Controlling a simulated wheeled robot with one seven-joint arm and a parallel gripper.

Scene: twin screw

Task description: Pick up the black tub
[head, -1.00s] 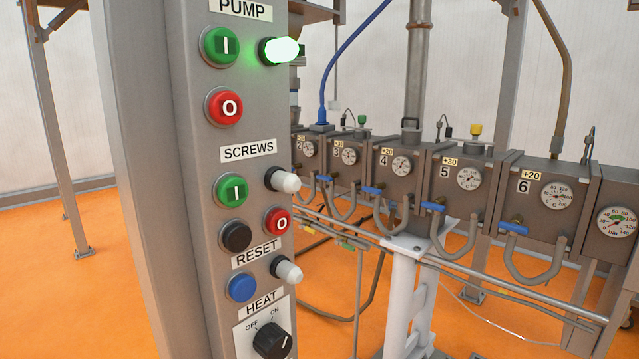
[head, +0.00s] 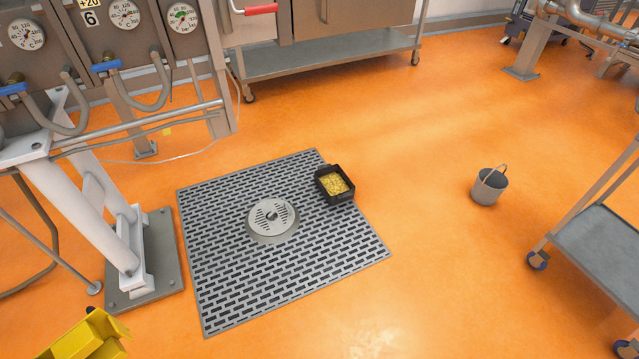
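The black tub (head: 340,198) stands upright on the right edge of a grey slotted floor grate, in the middle of the head view. It is a small open rectangular tub with yellow pieces inside. My gripper is not in the head view, so its state and its distance from the tub are hidden.
The grey floor grate (head: 300,277) carries a round metal drain cover (head: 272,217) left of the tub. A grey bucket (head: 488,187) and a wheeled cart (head: 600,245) stand to the right. A white machine support (head: 105,210) is at left.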

